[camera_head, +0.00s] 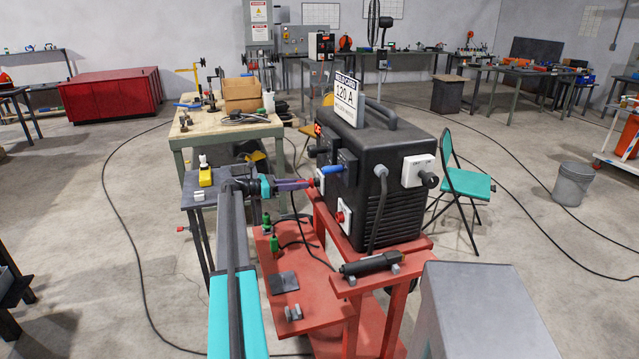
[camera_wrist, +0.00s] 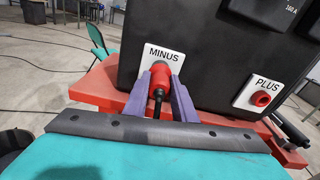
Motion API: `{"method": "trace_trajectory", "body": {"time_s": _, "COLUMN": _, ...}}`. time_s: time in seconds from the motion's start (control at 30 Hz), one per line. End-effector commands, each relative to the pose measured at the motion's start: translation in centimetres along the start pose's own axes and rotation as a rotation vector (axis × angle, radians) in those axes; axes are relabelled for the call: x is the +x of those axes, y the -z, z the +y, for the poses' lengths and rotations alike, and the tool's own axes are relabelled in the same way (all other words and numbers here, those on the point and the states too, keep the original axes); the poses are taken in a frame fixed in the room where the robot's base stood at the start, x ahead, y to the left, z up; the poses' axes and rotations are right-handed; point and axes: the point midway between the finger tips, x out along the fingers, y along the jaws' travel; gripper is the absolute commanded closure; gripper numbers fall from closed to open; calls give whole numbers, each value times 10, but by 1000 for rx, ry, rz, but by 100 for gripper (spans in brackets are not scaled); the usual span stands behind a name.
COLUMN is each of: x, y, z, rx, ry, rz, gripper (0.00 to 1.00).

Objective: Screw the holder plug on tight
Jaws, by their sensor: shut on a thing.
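The holder plug (camera_wrist: 159,80) is red with a black tail and sits at the socket on the MINUS plate (camera_wrist: 165,56) of the black welding machine (camera_head: 370,180). My gripper (camera_wrist: 158,84) has its two purple fingers closed on either side of the plug. In the head view my gripper (camera_head: 311,183) reaches the machine's left face from the left. The fingers hide part of the plug there. How far the plug is seated in the socket cannot be told. A red PLUS socket (camera_wrist: 263,99) sits on its own white plate to the right.
The machine stands on a red cart (camera_head: 320,283) with a lower shelf holding green plugs (camera_head: 274,243). A black cylindrical tool (camera_head: 370,264) lies on the cart's front edge. A small side table (camera_head: 190,190) stands left. A green chair (camera_head: 466,184) stands right.

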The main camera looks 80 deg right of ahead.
Motion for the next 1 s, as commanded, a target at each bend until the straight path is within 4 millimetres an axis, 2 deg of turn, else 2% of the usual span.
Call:
{"method": "trace_trajectory", "body": {"time_s": 0.3, "x": 5, "y": -1, "z": -1, "rx": 0, "ry": 1, "rz": -1, "gripper": 100}}
{"method": "trace_trajectory", "body": {"time_s": 0.33, "x": 5, "y": -1, "z": -1, "rx": 0, "ry": 1, "rz": -1, "gripper": 73}}
{"method": "trace_trajectory", "body": {"time_s": 0.43, "x": 5, "y": -1, "z": -1, "rx": 0, "ry": 1, "rz": -1, "gripper": 56}}
{"method": "trace_trajectory", "body": {"time_s": 0.63, "x": 5, "y": -1, "z": 0, "rx": 0, "ry": 1, "rz": 0, "gripper": 54}}
{"method": "trace_trajectory", "body": {"time_s": 0.67, "x": 5, "y": 0, "z": 0, "rx": 0, "ry": 0, "rz": 0, "gripper": 52}}
{"method": "trace_trajectory", "body": {"time_s": 0.73, "x": 5, "y": 0, "z": 0, "rx": 0, "ry": 0, "rz": 0, "gripper": 41}}
{"method": "trace_trajectory", "body": {"time_s": 0.77, "x": 5, "y": 0, "z": 0, "rx": 0, "ry": 0, "rz": 0, "gripper": 39}}
{"method": "trace_trajectory", "body": {"time_s": 0.97, "x": 4, "y": 0, "z": 0, "rx": 0, "ry": 0, "rz": 0, "gripper": 39}}
{"method": "trace_trajectory", "body": {"time_s": 1.0, "x": 4, "y": 0, "z": 0, "rx": 0, "ry": 0, "rz": 0, "gripper": 32}}
